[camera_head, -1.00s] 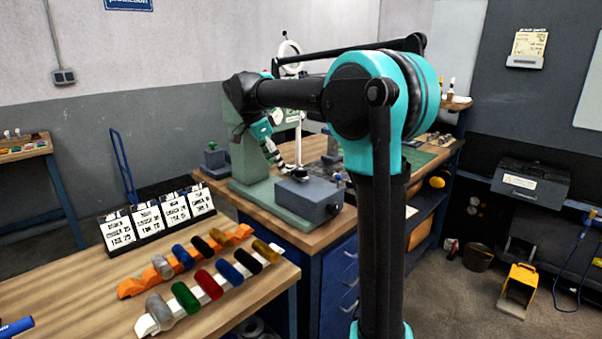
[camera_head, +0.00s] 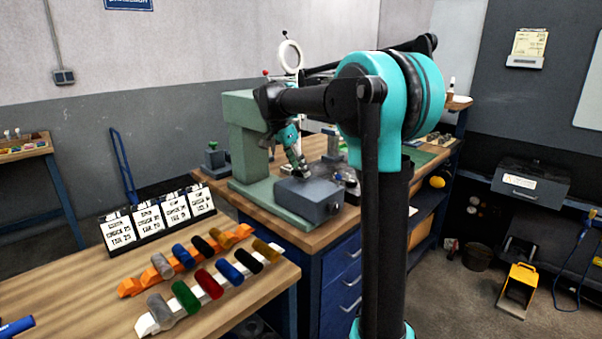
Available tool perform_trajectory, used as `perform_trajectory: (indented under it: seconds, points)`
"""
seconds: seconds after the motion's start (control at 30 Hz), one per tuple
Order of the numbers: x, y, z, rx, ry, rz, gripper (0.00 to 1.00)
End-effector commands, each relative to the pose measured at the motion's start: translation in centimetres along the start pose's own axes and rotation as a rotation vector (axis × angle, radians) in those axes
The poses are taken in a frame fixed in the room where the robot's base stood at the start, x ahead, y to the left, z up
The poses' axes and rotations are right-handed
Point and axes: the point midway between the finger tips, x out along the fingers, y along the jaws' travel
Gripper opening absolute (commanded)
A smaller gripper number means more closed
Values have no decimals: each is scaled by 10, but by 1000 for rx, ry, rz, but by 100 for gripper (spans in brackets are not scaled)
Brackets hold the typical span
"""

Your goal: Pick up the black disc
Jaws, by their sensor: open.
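My gripper (camera_head: 304,173) hangs at the end of my teal and black arm, pointing down and slightly right. It is open, low over the grey block (camera_head: 309,198) of the green bench machine. Its fingertips are small and dark here, and I cannot tell whether they touch anything. I cannot make out a black disc for certain. Dark small shapes (camera_head: 342,176) lie just right of the gripper, too unclear to name. The area directly under the fingers is hidden.
The green machine (camera_head: 240,140) stands on a wooden bench close around the gripper. On the front left table, an orange rack (camera_head: 133,287) and a white rack (camera_head: 146,325) hold coloured rollers, some black. Card signs (camera_head: 160,222) stand behind them.

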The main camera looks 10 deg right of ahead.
Motion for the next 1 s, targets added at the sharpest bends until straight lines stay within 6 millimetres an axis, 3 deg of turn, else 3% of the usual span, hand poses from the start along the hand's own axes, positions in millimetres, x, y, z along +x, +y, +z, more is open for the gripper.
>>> perform_trajectory:
  seconds: [0.1, 0.6, 1.0]
  points:
    - [0, 0, 0, 0, 0, 0, 60]
    - [-1, 0, 0, 0, 0, 0, 0]
    - [-8, 0, -3, 1, 0, 0, 0]
